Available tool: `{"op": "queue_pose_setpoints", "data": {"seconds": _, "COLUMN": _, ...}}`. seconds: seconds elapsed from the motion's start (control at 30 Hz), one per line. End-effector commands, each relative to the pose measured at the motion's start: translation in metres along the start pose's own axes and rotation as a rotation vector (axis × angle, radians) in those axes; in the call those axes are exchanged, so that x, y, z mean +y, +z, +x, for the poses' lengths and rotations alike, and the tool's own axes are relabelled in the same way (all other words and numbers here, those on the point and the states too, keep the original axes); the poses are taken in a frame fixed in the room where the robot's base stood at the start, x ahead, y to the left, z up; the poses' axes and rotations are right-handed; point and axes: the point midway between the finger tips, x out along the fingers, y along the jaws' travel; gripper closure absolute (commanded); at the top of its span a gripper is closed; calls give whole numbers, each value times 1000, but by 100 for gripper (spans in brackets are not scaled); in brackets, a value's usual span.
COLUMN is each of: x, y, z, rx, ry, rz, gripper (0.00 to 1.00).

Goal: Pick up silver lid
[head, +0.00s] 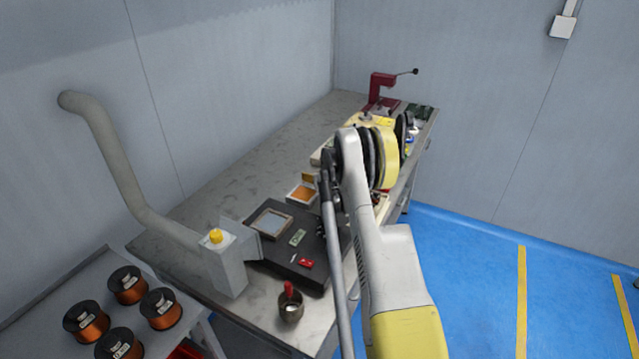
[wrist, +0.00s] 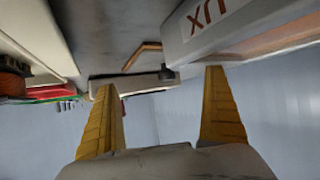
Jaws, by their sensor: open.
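No silver lid can be made out for certain in either view. A shallow tray with a silver-grey face (head: 271,223) lies on a black mat (head: 262,265) in the head view. A small dark metal cup (head: 291,308) with a red object in it stands at the table's front edge. My gripper (wrist: 160,80) shows in the wrist view as two yellow fingers, spread apart with nothing between them. In the head view my own arm hides most of it, near the yellow machine.
A grey extraction box (head: 225,270) stands front left. Copper spools (head: 161,308) sit on a side table. A grey lettered body (wrist: 225,25) is close beyond my fingers.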

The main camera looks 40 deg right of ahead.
Motion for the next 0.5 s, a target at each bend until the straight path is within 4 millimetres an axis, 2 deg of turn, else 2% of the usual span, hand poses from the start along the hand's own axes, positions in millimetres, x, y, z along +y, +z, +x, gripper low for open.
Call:
{"op": "queue_pose_setpoints", "data": {"seconds": 0.03, "x": -1, "y": 4, "z": 11, "rx": 0, "ry": 0, "rz": 0, "gripper": 0}}
{"op": "queue_pose_setpoints", "data": {"seconds": 0.17, "x": -1, "y": 2, "z": 26, "rx": 0, "ry": 0, "rz": 0, "gripper": 0}}
{"op": "queue_pose_setpoints", "data": {"seconds": 0.43, "x": -1, "y": 1, "z": 30, "rx": 0, "ry": 0, "rz": 0, "gripper": 0}}
{"op": "queue_pose_setpoints", "data": {"seconds": 0.47, "x": -1, "y": 1, "z": 30, "rx": 0, "ry": 0, "rz": 0, "gripper": 6}}
{"op": "queue_pose_setpoints", "data": {"seconds": 0.5, "x": -1, "y": 1, "z": 29, "rx": 0, "ry": 0, "rz": 0, "gripper": 18}}
